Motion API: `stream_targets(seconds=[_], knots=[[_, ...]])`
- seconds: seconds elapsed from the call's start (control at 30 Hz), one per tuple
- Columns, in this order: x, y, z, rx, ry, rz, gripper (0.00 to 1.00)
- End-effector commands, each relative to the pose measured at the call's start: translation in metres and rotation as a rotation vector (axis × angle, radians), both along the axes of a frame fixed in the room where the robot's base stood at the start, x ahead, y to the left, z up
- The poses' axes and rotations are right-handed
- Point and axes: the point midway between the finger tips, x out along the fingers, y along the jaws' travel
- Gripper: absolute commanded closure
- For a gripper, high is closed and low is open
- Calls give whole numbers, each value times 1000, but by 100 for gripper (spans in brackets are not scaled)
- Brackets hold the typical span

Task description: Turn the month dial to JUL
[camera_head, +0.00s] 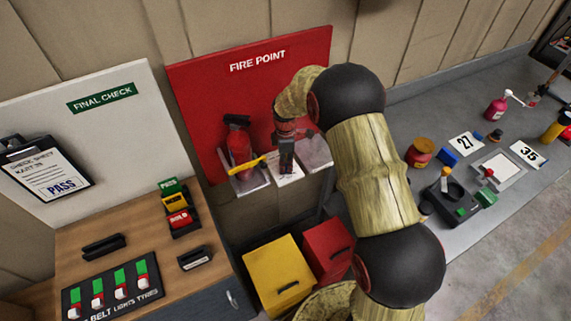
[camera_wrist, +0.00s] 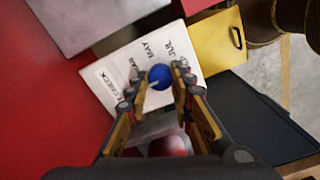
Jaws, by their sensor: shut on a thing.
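The month dial is a white plate (camera_wrist: 118,72) with a blue round knob (camera_wrist: 159,75) in the wrist view. The labels MAY and JUL are readable beyond the knob, with another, partly hidden label to their left. A small pale mark shows on the knob's near left side; I cannot tell which month the knob points to. My gripper (camera_wrist: 161,82) has one finger on each side of the knob and is shut on it. In the head view my gripper (camera_head: 286,153) is over the middle plate (camera_head: 289,180) below the FIRE POINT board, hiding the knob.
A red extinguisher (camera_head: 240,150) with a yellow part stands close left of my gripper. The red board (camera_head: 205,85) rises behind. A grey-white plate (camera_head: 315,153) lies to the right. Yellow (camera_head: 275,272) and red (camera_head: 327,248) bins stand below.

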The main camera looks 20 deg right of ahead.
Motion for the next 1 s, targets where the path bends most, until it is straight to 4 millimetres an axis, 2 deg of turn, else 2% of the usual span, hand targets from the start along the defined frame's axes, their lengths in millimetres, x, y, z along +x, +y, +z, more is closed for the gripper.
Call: stream_targets(seconds=[0.13,0.47,0.67,1.0], knots=[[0,0,0,0,1,0,100],[0,0,0,0,1,-42,100],[0,0,1,0,0,-153,100],[0,0,0,-1,1,-460,100]])
